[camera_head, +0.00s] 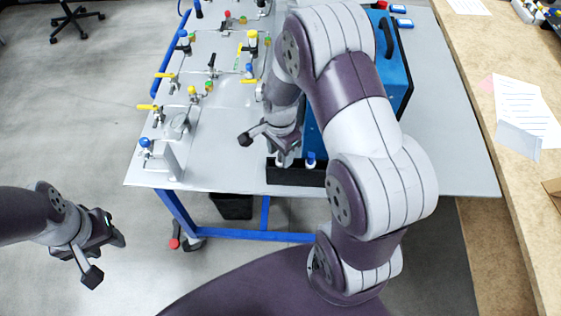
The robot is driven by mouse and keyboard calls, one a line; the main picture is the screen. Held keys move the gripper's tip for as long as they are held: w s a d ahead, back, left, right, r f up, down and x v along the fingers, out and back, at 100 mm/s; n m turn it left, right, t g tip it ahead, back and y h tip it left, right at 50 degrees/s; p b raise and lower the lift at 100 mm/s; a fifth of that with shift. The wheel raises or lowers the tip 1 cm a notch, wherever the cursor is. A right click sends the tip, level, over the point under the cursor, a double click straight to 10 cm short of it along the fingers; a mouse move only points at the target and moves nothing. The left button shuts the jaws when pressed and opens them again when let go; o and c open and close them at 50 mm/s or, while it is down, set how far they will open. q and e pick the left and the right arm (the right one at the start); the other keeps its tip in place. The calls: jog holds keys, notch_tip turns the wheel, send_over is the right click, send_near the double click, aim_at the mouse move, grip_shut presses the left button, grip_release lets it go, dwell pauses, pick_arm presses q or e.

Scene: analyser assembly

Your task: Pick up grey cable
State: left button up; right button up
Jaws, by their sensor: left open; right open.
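I cannot make out a grey cable in the head view; my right arm covers part of the table where something may be hidden. My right gripper (264,150) is open over the front part of the table, just above and behind a black tray (295,178). I see nothing between its fingers. My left gripper (106,258) is open and empty, out over the floor to the left of the table.
The grey table (225,160) with a blue frame carries several valves and fittings (160,112) on its left side. A blue case (393,62) stands behind my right arm. A wooden bench (508,205) with papers runs along the right. The table's right part is clear.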

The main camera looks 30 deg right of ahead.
jog(key=shift+f, duration=0.6)
jog(key=c, duration=0.8)
jog(key=shift+r, duration=0.15)
jog(key=shift+c, duration=0.2)
notch_tip(320, 180, up, 25)
jog(key=p, duration=0.7)
